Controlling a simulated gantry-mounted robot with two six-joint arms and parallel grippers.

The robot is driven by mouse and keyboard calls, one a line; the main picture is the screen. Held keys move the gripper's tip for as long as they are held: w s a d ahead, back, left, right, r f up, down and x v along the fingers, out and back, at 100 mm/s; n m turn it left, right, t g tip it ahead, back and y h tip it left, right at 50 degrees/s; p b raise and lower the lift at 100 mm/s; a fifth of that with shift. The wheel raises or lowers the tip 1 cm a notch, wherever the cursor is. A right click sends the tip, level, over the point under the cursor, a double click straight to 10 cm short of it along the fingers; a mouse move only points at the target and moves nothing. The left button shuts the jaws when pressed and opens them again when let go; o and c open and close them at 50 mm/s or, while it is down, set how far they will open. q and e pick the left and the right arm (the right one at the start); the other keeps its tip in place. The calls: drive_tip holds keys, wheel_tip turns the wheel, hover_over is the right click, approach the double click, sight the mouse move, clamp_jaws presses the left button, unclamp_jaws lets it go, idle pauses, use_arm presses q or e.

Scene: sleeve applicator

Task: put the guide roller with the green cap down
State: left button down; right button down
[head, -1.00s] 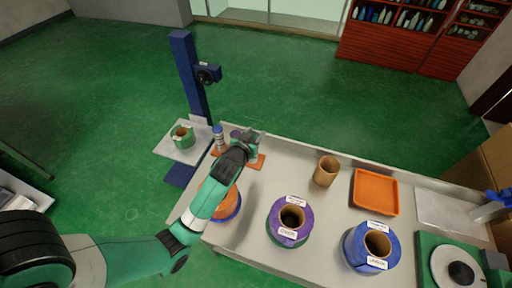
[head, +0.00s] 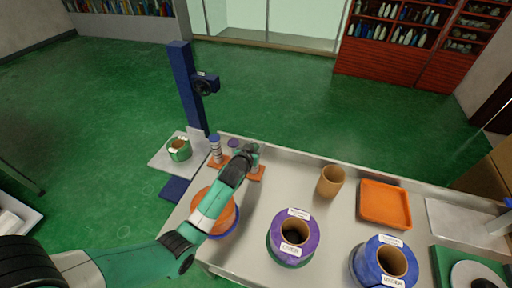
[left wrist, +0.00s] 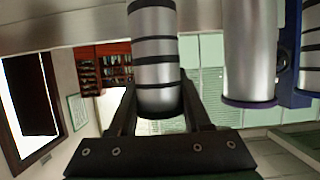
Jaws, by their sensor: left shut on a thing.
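My left gripper (head: 251,150) is over the right end of a small orange rack (head: 257,177) at the table's far left corner. In the left wrist view its fingers (left wrist: 158,92) are shut on a silver guide roller (left wrist: 154,45) with dark bands. The colour of this roller's cap cannot be made out, and in the head view the gripper mostly hides the roller. I cannot tell whether it touches the rack. A blue-capped roller (head: 215,148) and a purple-capped roller (head: 233,145) stand to the left. My right gripper is not in view.
A blue post (head: 186,85) and a scale-like plate with a green roll (head: 179,150) stand left of the table. An orange roll, a purple roll (head: 294,238), a blue roll (head: 384,262), a brown cup (head: 330,181) and an orange tray (head: 385,204) are on the table.

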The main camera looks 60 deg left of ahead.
use_arm(q)
drive_tip(key=shift+c, duration=1.8)
unclamp_jaws()
drive_tip(key=shift+f, duration=0.1)
drive_tip(key=shift+r, duration=0.3)
drive_tip(key=p+v, duration=0.4)
drive_tip(key=v, duration=0.8)
drive_tip(key=shift+f, duration=0.15)
